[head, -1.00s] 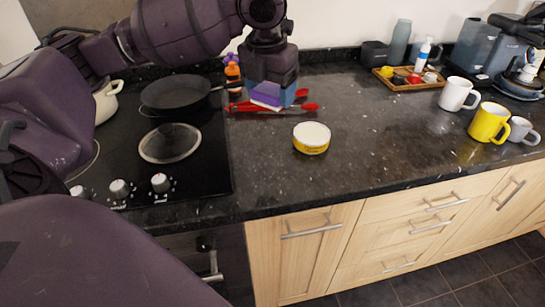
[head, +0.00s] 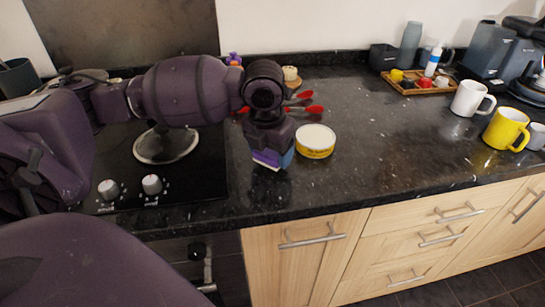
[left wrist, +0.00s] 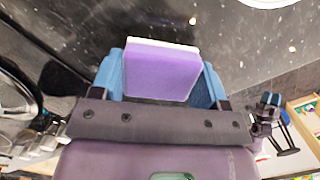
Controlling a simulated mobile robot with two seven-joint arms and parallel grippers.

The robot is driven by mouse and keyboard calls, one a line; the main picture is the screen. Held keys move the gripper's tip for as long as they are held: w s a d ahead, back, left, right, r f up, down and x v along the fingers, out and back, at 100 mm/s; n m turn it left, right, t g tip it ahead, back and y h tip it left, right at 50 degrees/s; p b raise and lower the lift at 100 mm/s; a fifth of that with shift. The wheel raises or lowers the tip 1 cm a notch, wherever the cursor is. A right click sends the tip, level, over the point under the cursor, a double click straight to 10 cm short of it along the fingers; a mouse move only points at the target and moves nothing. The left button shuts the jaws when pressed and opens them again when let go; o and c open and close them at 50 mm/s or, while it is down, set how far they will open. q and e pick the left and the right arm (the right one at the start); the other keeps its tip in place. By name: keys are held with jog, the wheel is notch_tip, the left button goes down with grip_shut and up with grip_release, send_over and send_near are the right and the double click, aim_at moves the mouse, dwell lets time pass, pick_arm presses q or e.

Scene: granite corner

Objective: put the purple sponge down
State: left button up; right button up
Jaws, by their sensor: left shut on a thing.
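The purple sponge (left wrist: 160,72) has a white layer along one side and sits between the blue fingers of my left gripper (left wrist: 162,85) in the left wrist view. In the head view the sponge (head: 266,160) shows as a purple and white strip under my left gripper (head: 272,160). The gripper is shut on it, over the dark granite counter (head: 370,130), left of a yellow tin with a pale lid (head: 316,143). I cannot tell whether the sponge touches the counter. My right gripper is not in view.
Red utensils (head: 313,110) lie behind the tin. The black hob (head: 205,170) with a glass lid (head: 167,146) is at left. A wooden tray (head: 420,88), a white mug (head: 470,99) and a yellow mug (head: 506,129) stand at right. The counter right of the tin is clear.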

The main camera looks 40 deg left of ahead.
pick_arm(q)
jog(key=shift+f, duration=1)
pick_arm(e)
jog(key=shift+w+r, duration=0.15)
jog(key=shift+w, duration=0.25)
